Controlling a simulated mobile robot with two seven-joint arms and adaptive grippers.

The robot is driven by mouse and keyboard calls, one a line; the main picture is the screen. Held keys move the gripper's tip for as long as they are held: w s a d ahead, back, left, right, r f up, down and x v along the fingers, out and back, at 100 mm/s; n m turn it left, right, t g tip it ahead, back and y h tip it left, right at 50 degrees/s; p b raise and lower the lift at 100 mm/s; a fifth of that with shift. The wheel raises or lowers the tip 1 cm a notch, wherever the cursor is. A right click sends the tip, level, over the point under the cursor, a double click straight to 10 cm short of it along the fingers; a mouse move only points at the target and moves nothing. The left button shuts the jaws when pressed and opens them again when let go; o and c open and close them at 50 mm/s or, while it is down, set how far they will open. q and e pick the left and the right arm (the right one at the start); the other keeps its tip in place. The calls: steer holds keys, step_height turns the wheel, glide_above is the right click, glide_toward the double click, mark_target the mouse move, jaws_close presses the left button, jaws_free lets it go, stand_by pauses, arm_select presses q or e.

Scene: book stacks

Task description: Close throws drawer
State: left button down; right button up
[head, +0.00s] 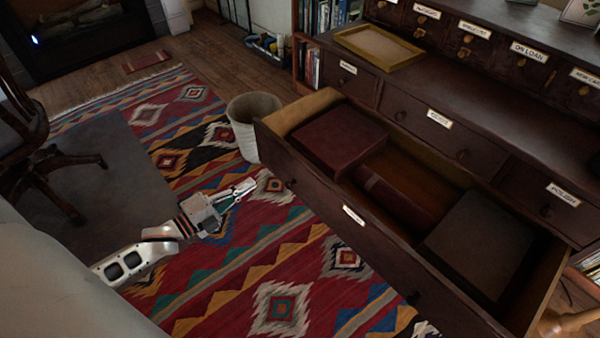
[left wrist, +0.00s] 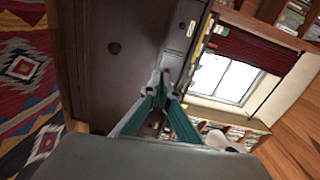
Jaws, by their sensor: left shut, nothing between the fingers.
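The wide bottom drawer (head: 330,222) of the dark wooden cabinet stands pulled open. Its front has round knobs and a small white label (head: 353,215) too small to read surely. Inside lie a dark red box or book (head: 338,138), a narrower red one (head: 395,196) and a dark flat one (head: 482,245). My left gripper (head: 249,186) is shut and empty, in front of the drawer's left part and apart from it. In the left wrist view the shut fingers (left wrist: 160,88) show before a dark wooden front (left wrist: 100,85) with one knob.
A pale waste bin (head: 248,122) stands by the drawer's left front corner. The drawers above, labelled, are shut. A tray (head: 378,47) lies on the cabinet ledge. A wooden chair (head: 45,150) stands at left. The patterned rug (head: 285,300) before the drawer is clear.

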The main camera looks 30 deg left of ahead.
arm_select(q)
steer(key=b, duration=0.3)
glide_toward(294, 156)
steer(key=shift+m, duration=0.4)
steer(key=x, duration=0.5)
steer(key=shift+w+f, duration=0.2)
steer(key=shift+w+d+r, duration=0.2)
steer(key=shift+w+d, duration=0.05)
steer(key=shift+w, duration=0.45)
arm_select(e)
steer(key=shift+w+a+r+m+t+y, duration=0.1)
steer(key=shift+a+r+m+t+y, duration=0.25)
steer(key=shift+a+r+m, duration=0.2)
